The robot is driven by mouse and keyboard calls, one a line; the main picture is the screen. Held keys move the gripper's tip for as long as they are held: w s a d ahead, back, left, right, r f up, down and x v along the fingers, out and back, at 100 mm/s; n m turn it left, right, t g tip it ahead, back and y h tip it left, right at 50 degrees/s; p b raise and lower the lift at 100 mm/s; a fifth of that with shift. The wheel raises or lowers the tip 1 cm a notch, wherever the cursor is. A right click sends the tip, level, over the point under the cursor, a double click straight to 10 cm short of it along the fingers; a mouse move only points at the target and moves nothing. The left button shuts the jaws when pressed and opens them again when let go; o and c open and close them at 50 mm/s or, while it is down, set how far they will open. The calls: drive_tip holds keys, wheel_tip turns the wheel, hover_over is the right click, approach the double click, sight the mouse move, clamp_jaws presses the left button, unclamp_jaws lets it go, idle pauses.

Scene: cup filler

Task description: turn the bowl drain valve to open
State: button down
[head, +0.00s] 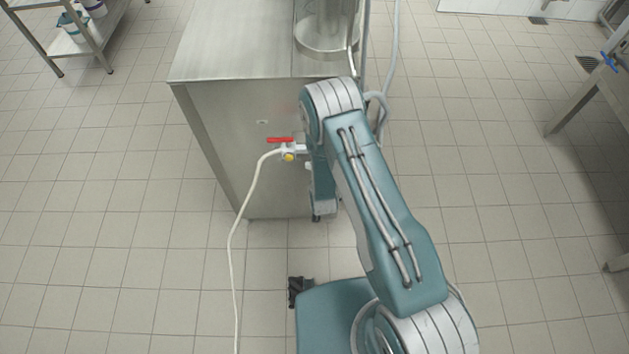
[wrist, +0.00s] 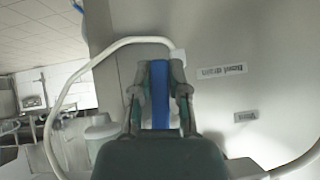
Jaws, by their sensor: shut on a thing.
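The bowl drain valve's blue handle (wrist: 160,105) stands between my fingers in the wrist view. My gripper (wrist: 158,90) is shut on it, with one finger on each side. A label reading "Bowl drain" (wrist: 222,71) shows upside down on the steel panel to the right of the handle. The valve body behind the handle is mostly hidden by the handle and my fingers. In the head view my arm hides the blue handle and my gripper.
A red-handled valve (head: 280,140) with a pale hose (head: 240,215) is on the steel cabinet (head: 215,105) in the head view, close to my arm. A white tube (wrist: 90,65) loops beside my gripper.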

drive_tip(key=shift+s+d+f+n+h, duration=0.2)
drive_tip(key=shift+n+h, duration=0.1)
drive_tip(key=shift+h, duration=0.1)
idle(0.3)
drive_tip(key=c, duration=0.6)
unclamp_jaws()
drive_tip(key=shift+w+r, duration=0.1)
drive_tip(key=shift+r, duration=0.2)
drive_tip(key=v, duration=1.1)
drive_tip(key=shift+s+a+r, duration=0.1)
drive_tip(key=shift+s+a, duration=0.05)
drive_tip(key=shift+s, duration=0.15)
